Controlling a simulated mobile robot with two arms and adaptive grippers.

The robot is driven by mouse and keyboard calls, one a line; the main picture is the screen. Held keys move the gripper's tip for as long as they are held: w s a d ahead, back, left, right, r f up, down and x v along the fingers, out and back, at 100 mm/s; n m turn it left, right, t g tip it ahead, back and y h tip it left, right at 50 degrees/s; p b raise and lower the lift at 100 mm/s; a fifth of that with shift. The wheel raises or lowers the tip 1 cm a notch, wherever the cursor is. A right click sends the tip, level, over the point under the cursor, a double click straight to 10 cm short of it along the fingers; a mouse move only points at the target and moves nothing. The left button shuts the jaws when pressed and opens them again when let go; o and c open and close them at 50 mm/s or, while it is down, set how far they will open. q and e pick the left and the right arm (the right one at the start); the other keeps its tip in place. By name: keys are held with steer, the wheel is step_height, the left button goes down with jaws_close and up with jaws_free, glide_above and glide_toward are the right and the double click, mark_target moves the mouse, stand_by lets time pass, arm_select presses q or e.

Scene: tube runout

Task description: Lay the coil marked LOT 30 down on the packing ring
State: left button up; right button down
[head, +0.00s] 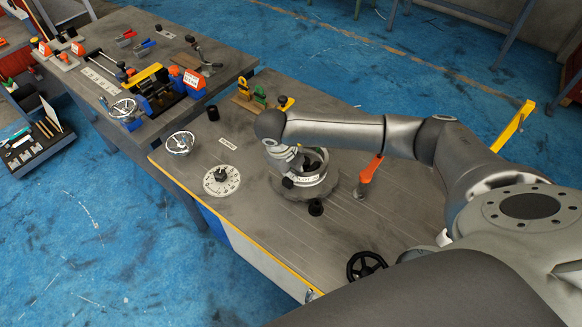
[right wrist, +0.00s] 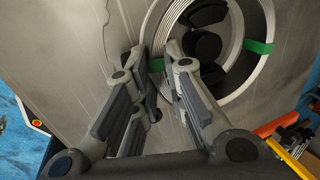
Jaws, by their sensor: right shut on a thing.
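A pale coil (head: 308,178) with a small white label sits over a round grey base (head: 330,193), likely the packing ring, in the head view. The label is too small to read. In the right wrist view the coil (right wrist: 168,30) shows as pale strands with green ties, around a dark hub. My right gripper (head: 289,175) is at the coil's left side in the head view. In the wrist view its fingers (right wrist: 161,72) are closed on the coil's rim near a green tie. I cannot tell whether the coil touches the base. My left gripper is not in view.
An orange-handled tool (head: 370,170) stands right of the coil. A numbered dial (head: 222,181) and a chrome handwheel (head: 180,143) lie left. A black handwheel (head: 366,265) is at the front. A second bench (head: 150,30) with fixtures stands at back left.

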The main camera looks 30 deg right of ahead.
steer(key=c, duration=1.4)
jaws_free()
steer(key=shift+s, duration=0.1)
